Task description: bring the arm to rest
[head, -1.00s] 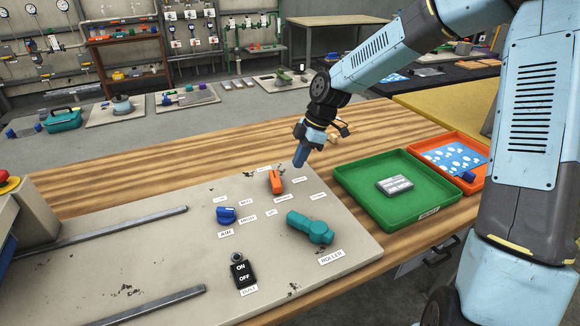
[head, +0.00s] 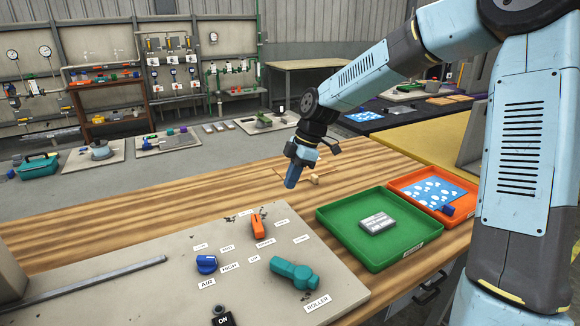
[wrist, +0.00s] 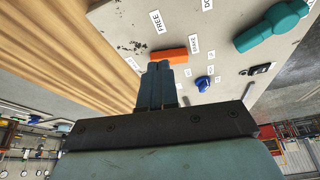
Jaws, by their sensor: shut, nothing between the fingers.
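My gripper (head: 292,176) hangs in the air above the wooden bench, a little beyond the back edge of the beige control panel (head: 110,297). Its blue fingers are shut with nothing between them. They also show closed together in the wrist view (wrist: 158,88), where they overlap the near end of the orange lever (wrist: 170,55) in the picture. In the head view the orange lever (head: 257,226) stands apart from the fingers. A blue knob (head: 206,264) and a teal roller handle (head: 294,272) are on the panel.
A green tray (head: 335,228) with a grey labelled block (head: 377,222) stands right of the panel. Beside it is an orange tray (head: 403,189) with a spotted blue sheet (head: 434,192). A small wooden piece (head: 315,179) lies near my gripper. The bench at left is clear.

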